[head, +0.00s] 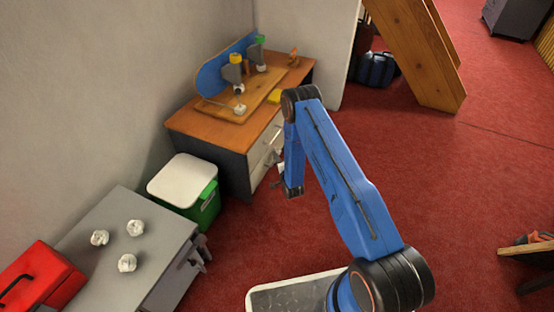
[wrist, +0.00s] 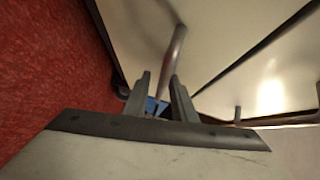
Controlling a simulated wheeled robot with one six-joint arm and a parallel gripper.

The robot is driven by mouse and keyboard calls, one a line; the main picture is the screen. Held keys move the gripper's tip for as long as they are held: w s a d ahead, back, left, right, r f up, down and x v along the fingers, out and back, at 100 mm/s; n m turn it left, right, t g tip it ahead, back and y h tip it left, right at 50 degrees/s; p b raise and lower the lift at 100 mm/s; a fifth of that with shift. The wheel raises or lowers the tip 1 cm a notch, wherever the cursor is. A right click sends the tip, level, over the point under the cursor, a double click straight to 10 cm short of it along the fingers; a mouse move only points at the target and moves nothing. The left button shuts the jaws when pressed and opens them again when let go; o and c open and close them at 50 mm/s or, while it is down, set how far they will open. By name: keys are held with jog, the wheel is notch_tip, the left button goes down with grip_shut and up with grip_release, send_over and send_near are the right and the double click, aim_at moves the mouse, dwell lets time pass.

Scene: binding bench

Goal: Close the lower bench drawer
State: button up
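The bench (head: 190,126) has a wooden top, dark sides and white drawer fronts. The lower drawer front (wrist: 140,30) fills the middle of the wrist view, beside the red floor. Its grey bar handle (wrist: 175,48) runs down toward the space between my fingers. My gripper (wrist: 160,80) is open, its two fingers apart on either side of the handle's line; I cannot tell whether they touch it. In the head view my gripper (head: 279,170) is at the drawer fronts, partly hidden by my blue arm. How far the lower drawer stands out is unclear.
The upper drawer front (wrist: 275,80) lies across a dark gap, with its own handle (wrist: 238,114). A green bin with a white lid (head: 183,180) stands left of the bench. A grey cabinet (head: 120,245) is nearer.

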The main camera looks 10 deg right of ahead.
jog(key=shift+a+r, duration=0.1)
jog(key=shift+r, duration=0.05)
jog(key=s+d+r, duration=0.2)
jog(key=s, duration=1.5)
jog(key=shift+d, duration=0.35)
jog(key=shift+r, duration=0.1)
